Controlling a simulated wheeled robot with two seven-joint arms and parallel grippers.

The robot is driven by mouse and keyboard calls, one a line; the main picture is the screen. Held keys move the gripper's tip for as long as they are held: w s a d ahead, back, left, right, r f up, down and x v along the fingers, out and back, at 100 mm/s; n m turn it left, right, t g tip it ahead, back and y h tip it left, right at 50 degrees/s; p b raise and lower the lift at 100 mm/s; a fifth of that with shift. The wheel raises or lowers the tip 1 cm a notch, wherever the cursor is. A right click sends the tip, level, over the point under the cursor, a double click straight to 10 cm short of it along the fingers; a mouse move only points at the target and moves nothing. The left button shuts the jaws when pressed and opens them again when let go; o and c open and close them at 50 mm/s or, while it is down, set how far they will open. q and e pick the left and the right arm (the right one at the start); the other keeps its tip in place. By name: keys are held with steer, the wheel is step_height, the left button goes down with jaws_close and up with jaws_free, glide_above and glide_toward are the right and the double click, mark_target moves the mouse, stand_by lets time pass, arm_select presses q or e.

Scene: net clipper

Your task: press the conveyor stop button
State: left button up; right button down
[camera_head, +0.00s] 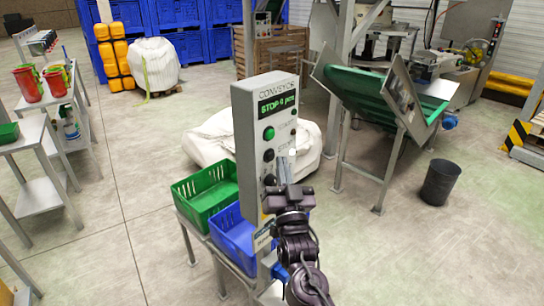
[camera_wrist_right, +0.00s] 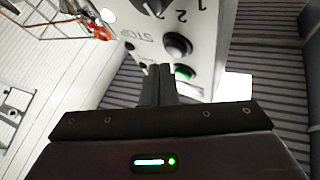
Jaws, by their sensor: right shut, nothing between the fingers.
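The grey conveyor control box (camera_head: 249,150) stands upright in the middle of the head view, its display reading "STOP 0 pcs". Its face carries a green button (camera_head: 269,133) and a black button (camera_head: 268,155) below it. In the right wrist view the panel appears upside down, with a black button (camera_wrist_right: 178,45) beside the word STOP and a green button (camera_wrist_right: 184,72). My right gripper (camera_head: 284,162) is shut and empty in front of the box's face; its fingertips (camera_wrist_right: 158,72) point at the panel. I cannot tell whether they touch it. My left gripper is out of view.
A green crate (camera_head: 187,186) and a blue crate (camera_head: 221,228) stand left of and beside the box. A white sack (camera_head: 212,130) lies behind it. The green conveyor (camera_head: 365,95) and a black bin (camera_head: 440,183) are to the right, with open floor between.

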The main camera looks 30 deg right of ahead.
steer(key=s, duration=0.1)
steer(key=s+d, duration=0.1)
steer(key=s, duration=0.2)
steer(key=shift+s+d+p, duration=0.25)
steer(key=shift+s+p, duration=0.1)
steer(key=shift+p, duration=0.05)
stand_by(0.8)
